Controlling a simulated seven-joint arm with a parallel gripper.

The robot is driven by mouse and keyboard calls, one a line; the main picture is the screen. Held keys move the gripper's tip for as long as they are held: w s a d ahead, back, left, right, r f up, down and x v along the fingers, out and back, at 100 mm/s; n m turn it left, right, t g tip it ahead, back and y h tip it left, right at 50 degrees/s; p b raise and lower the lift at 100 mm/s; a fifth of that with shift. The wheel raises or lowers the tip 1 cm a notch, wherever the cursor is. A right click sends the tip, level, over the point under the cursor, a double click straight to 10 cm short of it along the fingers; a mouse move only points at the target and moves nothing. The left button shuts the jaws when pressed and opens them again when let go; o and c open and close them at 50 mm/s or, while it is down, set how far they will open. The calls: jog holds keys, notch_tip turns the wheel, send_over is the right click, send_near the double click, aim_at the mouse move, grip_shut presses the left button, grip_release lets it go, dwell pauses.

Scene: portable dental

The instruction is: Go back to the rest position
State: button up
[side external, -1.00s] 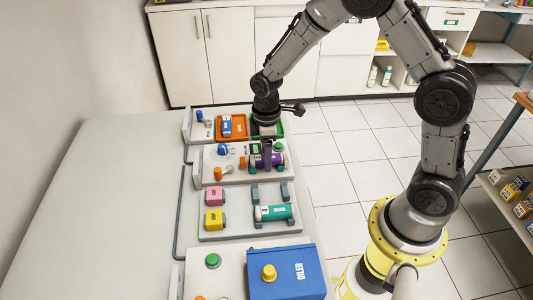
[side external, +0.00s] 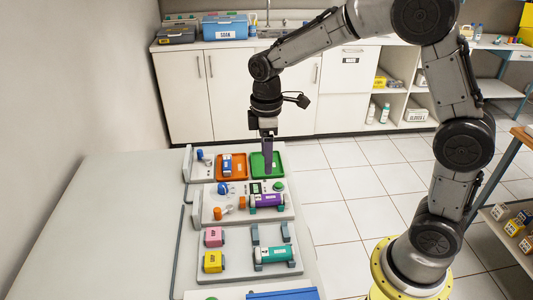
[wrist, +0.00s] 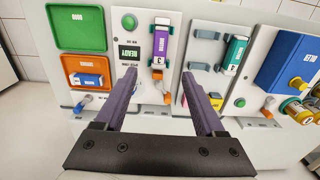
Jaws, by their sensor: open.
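My gripper (side external: 268,158) hangs pointing down above the far part of the bench, in front of the green tray (side external: 258,171) in the side view. In the wrist view its two purple fingers (wrist: 160,95) are spread wide with nothing between them. A purple cylinder (side external: 267,201) lies on the middle panel; it also shows in the wrist view (wrist: 160,45). The gripper is apart from it. The teal cylinder (side external: 272,254) lies on the nearer panel.
An orange tray (side external: 232,173) holds a blue item (side external: 227,161). Pink (side external: 214,237) and yellow (side external: 212,262) blocks sit on the nearer panel. A blue box (wrist: 288,62) stands at the wrist view's right. The grey table (side external: 100,230) is bare at left.

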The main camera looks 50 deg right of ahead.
jog(key=s+r+m+t, duration=0.2)
jog(key=s+r+t, duration=0.2)
jog(key=s+r, duration=0.65)
jog(key=s+d+f+m+t, duration=0.1)
jog(key=s+m, duration=0.6)
jog(key=s, duration=0.5)
jog(key=shift+d+f+t, duration=0.15)
jog(key=shift+f+t, duration=0.15)
jog(key=shift+f, duration=0.05)
